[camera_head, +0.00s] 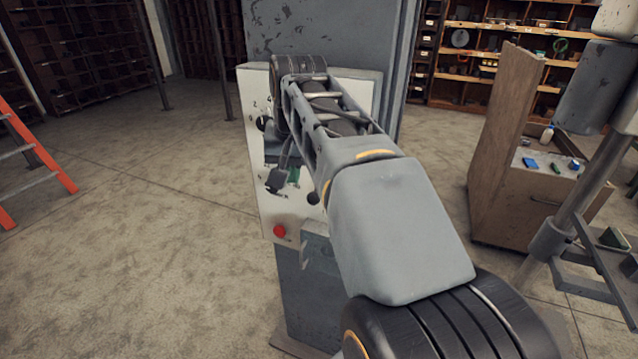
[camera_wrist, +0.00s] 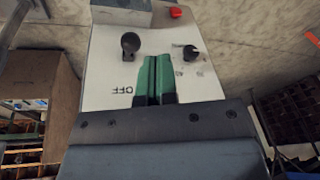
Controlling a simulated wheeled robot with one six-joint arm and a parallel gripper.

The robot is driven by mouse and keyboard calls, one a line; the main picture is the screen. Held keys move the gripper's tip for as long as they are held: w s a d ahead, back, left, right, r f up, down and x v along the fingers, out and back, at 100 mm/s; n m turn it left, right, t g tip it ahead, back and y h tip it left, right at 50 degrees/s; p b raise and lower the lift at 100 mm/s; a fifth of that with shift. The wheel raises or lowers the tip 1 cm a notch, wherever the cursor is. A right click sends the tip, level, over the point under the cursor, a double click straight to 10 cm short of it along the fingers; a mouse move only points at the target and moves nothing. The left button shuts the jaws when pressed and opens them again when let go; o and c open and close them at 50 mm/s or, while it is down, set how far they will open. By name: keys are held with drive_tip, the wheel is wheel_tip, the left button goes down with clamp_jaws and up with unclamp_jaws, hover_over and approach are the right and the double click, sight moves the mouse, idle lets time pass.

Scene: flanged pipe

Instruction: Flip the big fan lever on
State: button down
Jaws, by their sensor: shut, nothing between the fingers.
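A black lever with a rounded knob (camera_wrist: 130,43) stands on the pale control panel (camera_wrist: 100,72) in the wrist view, left of my fingers. The label OFF (camera_wrist: 122,91) shows upside down below it. In the head view the lever's dark knob (camera_head: 313,198) shows beside my arm, low on the panel (camera_head: 262,205). My gripper (camera_wrist: 155,58) has green fingers, shut with nothing between them. They point at the panel beside the lever, apart from it in the picture. The gripper also shows in the head view (camera_head: 293,176). My arm hides much of the panel. No ON label is visible.
A dark dial (camera_wrist: 191,54) sits right of my fingers in the wrist view. A red button (camera_head: 280,231) is low on the panel. Another dial (camera_head: 262,123) is higher up. A wooden cabinet (camera_head: 505,150) stands to the right; open floor lies left.

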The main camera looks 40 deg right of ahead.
drive_tip(key=s+d+r+m+g, duration=0.1)
drive_tip(key=d+r+m, duration=0.4)
drive_tip(key=d+r, duration=0.3)
drive_tip(key=shift+d, duration=0.35)
drive_tip(key=shift+s+f, duration=0.1)
drive_tip(key=shift+f, duration=0.05)
drive_tip(key=shift+w+a+f+b, duration=0.25)
drive_tip(key=shift+a+f, duration=0.1)
drive_tip(key=shift+f, duration=1.85)
drive_tip(key=shift+w+a+f+b, duration=0.25)
drive_tip(key=shift+a+f, duration=0.1)
drive_tip(key=shift+f, duration=1.8)
drive_tip(key=shift+w+a+f+b, duration=0.25)
drive_tip(key=shift+a+f, duration=0.1)
drive_tip(key=shift+f, duration=1.85)
drive_tip(key=shift+f, duration=0.1)
